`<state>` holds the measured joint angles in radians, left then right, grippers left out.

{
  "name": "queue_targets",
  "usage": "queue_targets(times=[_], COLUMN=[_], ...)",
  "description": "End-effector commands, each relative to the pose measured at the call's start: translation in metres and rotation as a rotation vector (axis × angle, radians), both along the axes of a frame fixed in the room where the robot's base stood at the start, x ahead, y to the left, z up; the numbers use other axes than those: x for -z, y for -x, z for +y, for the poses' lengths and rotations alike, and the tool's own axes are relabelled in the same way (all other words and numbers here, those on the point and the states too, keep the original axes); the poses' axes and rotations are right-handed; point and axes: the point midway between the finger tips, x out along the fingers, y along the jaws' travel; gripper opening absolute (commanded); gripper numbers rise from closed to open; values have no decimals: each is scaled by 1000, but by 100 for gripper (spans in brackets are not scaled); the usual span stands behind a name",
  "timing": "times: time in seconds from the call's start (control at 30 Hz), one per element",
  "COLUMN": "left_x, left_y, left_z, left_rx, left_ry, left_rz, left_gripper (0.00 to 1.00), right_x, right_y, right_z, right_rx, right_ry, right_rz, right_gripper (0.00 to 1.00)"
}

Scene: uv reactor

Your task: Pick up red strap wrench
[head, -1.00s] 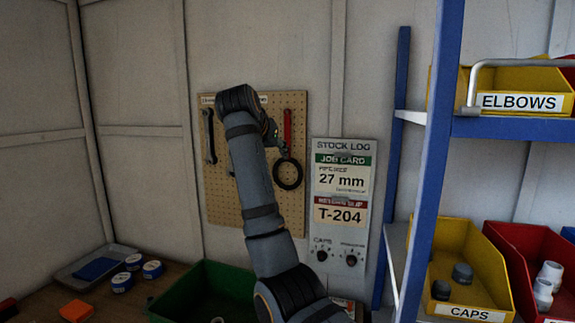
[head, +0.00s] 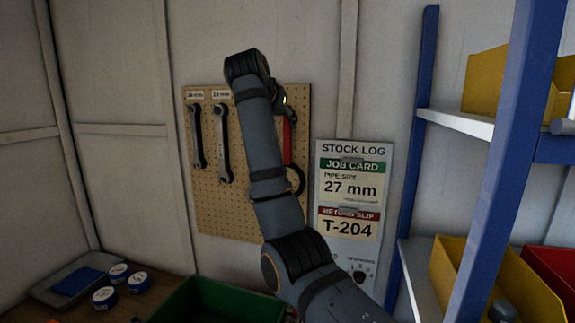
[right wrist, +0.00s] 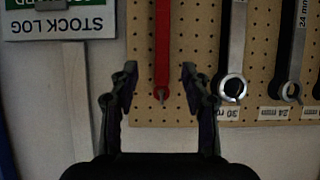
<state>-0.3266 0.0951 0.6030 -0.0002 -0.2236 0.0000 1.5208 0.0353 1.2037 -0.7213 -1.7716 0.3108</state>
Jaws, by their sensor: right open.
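The red strap wrench (head: 287,140) hangs on the pegboard, its red handle up and its black strap loop (head: 300,180) below. My right arm hides part of it in the head view. My right gripper (head: 284,101) is at the upper end of the handle. In the right wrist view, which is upside down, the red handle (right wrist: 162,45) shows between the two spread fingers of the open right gripper (right wrist: 159,76). No contact shows, and I cannot tell how far the fingertips are from the board. My left gripper is not in view.
Two grey wrenches (head: 222,145) hang left of my arm on the pegboard (head: 240,215). A stock log board (head: 352,150) is on the right. A blue-framed shelf (head: 500,180) with bins stands further right. A green bin (head: 220,300) is below.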

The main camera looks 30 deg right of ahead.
Motion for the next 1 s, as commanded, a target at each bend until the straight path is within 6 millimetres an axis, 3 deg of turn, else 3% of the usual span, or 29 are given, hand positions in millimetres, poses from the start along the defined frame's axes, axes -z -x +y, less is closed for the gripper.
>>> queue_targets(times=[0.17,0.33,0.5,0.73,1.0], left_x=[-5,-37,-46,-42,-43], left_y=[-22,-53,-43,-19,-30], left_z=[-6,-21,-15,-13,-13], left_rx=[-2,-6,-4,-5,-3], left_ry=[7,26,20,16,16], left_rz=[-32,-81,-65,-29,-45], left_gripper=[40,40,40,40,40], right_x=[2,4,19,24,23], right_y=[-3,-18,-30,-33,-32], right_z=[-4,-23,-38,-39,-39], right_rx=[-1,1,0,-2,-2], right_ry=[-1,0,0,-1,-1], right_rz=[0,3,2,-1,-1], right_gripper=[47,47,47,47,13])
